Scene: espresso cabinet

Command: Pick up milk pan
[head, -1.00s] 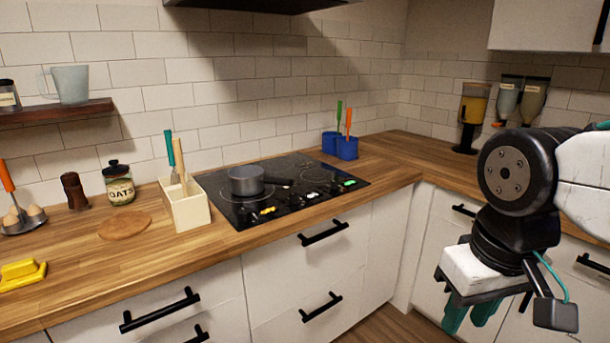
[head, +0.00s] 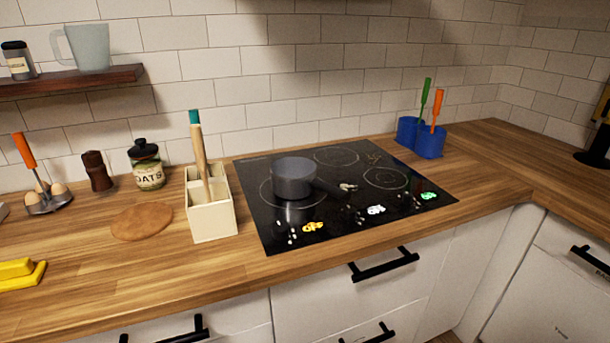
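The milk pan (head: 294,179) is a small grey pan with a dark handle. It stands upright on the left burner of the black cooktop (head: 272,238). Its handle points to the right, towards the middle of the cooktop. The inside of the pan cannot be made out well. My gripper and arm are not in the head view now.
A cream utensil holder (head: 213,223) stands just left of the cooktop. A round brown board (head: 142,222), an oats jar (head: 147,165) and a yellow butter dish (head: 20,273) are further left. Blue containers (head: 430,143) stand behind right. The counter's right side (head: 480,170) is clear.

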